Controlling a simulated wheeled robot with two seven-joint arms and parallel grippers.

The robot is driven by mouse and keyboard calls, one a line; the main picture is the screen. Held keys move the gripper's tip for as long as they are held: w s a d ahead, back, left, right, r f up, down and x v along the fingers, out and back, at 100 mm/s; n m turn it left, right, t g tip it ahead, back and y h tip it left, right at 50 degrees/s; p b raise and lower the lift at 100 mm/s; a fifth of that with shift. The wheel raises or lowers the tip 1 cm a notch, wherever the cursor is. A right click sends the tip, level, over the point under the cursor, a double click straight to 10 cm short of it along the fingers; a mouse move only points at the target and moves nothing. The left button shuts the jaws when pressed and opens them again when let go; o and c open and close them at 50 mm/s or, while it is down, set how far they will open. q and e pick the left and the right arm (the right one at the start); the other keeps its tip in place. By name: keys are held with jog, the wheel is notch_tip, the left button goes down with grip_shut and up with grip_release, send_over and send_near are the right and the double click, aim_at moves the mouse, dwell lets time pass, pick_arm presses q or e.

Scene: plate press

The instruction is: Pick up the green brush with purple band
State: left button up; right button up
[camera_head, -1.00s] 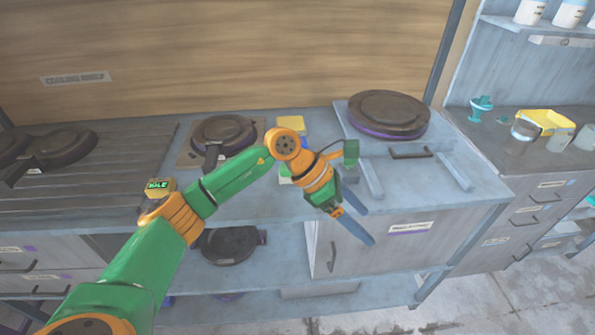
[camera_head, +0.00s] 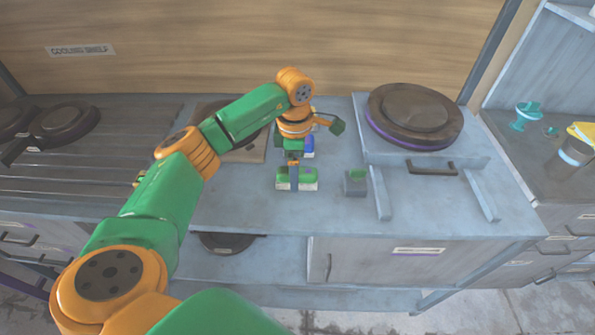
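The green brush (camera_head: 309,174) lies on the grey counter in the middle of the view, with pale bristles underneath and a small purple patch at its right part. My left gripper (camera_head: 294,184) points down at the brush, its fingers in front of the brush's middle. The fingers overlap from this angle, so I cannot tell whether they are apart or touching it. The gripper hides part of the brush. My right gripper is not in view.
A small grey block with a green top (camera_head: 355,183) stands right of the brush. A blue item (camera_head: 309,146) is partly hidden behind my gripper. A round brown-topped press plate (camera_head: 412,112) with a handle (camera_head: 431,168) is at right. A ribbed cooling shelf (camera_head: 140,120) is at left.

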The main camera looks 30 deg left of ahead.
pick_arm(q)
jog(key=shift+f, duration=0.65)
jog(key=shift+w+f, duration=0.4)
jog(key=shift+w, duration=0.05)
jog(key=shift+s+r, duration=0.15)
jog(key=c, duration=0.8)
grip_shut()
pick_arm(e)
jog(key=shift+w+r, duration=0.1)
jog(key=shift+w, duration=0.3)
pick_arm(q)
jog(key=shift+r+b, duration=0.3)
jog(key=shift+b, duration=0.05)
notch_tip(320, 180, up, 3)
jog(key=shift+s+d+b, duration=0.1)
jog(key=shift+s+b, duration=0.05)
jog(key=shift+b, duration=0.45)
jog(key=s+d+r, duration=0.5)
jog(key=s+r, duration=0.4)
jog(key=s, duration=0.3)
jog(key=shift+s+r+p, duration=0.2)
jog(key=shift+s+p, duration=0.15)
jog(key=shift+p, duration=0.1)
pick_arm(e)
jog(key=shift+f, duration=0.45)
